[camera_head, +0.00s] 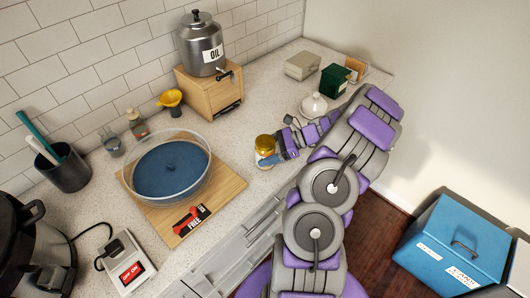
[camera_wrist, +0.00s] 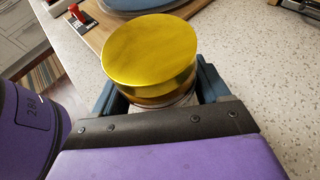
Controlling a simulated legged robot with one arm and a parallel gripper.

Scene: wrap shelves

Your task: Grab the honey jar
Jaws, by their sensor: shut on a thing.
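The honey jar (camera_head: 265,146) has a gold lid and stands upright at the front edge of the counter, right of the glass bowl. In the wrist view its round gold lid (camera_wrist: 149,52) fills the middle, with a little of its pale side below. My gripper (camera_head: 277,158) comes from the right at the jar's height. Its blue fingers lie on both sides of the jar in the wrist view (camera_wrist: 160,95), and it is shut on it. Most of the jar's body is hidden by the lid and gripper. I cannot tell if its base touches the counter.
A glass bowl with blue contents (camera_head: 172,172) stands on a wooden board (camera_head: 228,184) left of the jar. An oil dispenser on a wooden box (camera_head: 215,95) stands behind. A white lidded dish (camera_head: 314,106) and boxes (camera_head: 335,80) stand at the back right.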

